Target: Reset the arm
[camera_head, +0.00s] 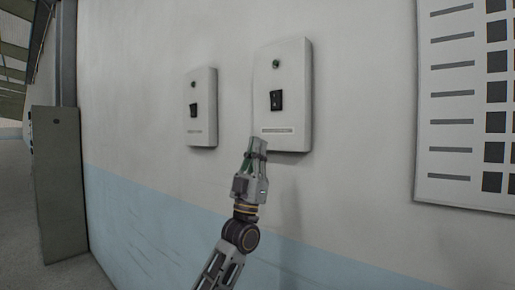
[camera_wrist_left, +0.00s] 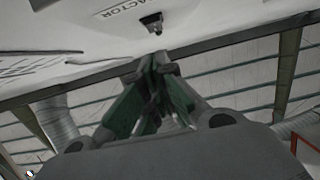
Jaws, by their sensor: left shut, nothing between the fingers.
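My left gripper (camera_head: 257,145) is shut and empty, pointing up in front of the lower edge of the right-hand white switch box (camera_head: 292,80). I cannot tell whether it touches the box. That box has a black rocker switch (camera_head: 276,100), a green lamp above it and a label strip below. In the left wrist view the shut fingertips (camera_wrist_left: 158,62) point at a pale surface with a black switch (camera_wrist_left: 152,22) and partly readable lettering ending in "ACTOR". My right gripper is in neither view.
A second, similar white box (camera_head: 200,107) hangs on the wall to the left. A large white panel (camera_head: 465,100) with rows of dark squares is at the right. A grey cabinet (camera_head: 60,185) stands at the left. The wall between is bare, with a blue lower band.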

